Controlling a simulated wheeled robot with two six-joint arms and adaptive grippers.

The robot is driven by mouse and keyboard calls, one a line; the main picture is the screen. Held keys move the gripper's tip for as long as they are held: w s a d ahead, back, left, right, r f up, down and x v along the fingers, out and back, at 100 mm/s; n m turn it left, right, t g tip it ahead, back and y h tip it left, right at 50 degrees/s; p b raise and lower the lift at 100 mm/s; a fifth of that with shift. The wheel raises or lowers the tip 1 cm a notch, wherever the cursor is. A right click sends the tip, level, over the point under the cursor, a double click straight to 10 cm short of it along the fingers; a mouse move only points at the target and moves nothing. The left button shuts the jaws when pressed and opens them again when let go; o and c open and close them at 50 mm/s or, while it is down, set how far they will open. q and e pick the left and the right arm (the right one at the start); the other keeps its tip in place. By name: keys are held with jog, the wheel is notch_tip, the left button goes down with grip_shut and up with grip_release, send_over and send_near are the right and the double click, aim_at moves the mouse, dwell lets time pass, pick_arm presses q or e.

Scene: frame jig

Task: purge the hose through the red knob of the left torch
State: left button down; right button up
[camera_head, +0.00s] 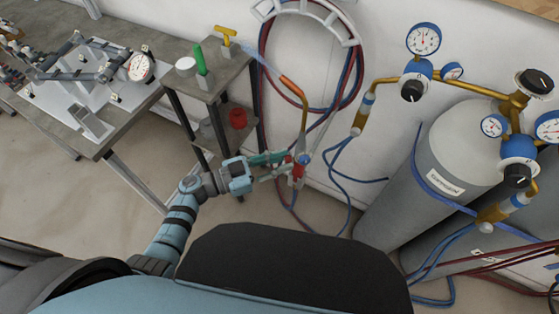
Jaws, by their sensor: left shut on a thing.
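The torch (303,121) hangs at the wall in front of the hose coil, its brass neck rising to an orange tip (292,86). A pale bluish streak (262,62) runs from the tip up and to the left. The torch body has a blue knob (304,159) and red parts (298,170) beside it; the red knob is mostly hidden by fingertips. My left gripper (287,166) reaches in from the left and is shut on the red knob, as far as I can tell. Red and blue hoses hang below. My right gripper is not in view.
A small stand (222,84) holds a green cylinder (200,61) and a yellow T-shaped piece (226,36), with a red can (237,118) lower down. A workbench (122,118) with a frame jig is at left. Grey gas cylinders (455,150) with gauges stand at right.

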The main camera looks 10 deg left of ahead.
pick_arm(q)
jog(key=shift+f+m+h+b, duration=0.2)
jog(key=shift+m+b, duration=1)
jog(key=shift+m, duration=2.4)
jog(key=shift+f+m+h+b, duration=0.15)
jog(key=shift+m+b, duration=1)
jog(key=shift+m, duration=2.45)
jog(key=shift+r, duration=0.15)
jog(key=c, duration=1.4)
grip_release()
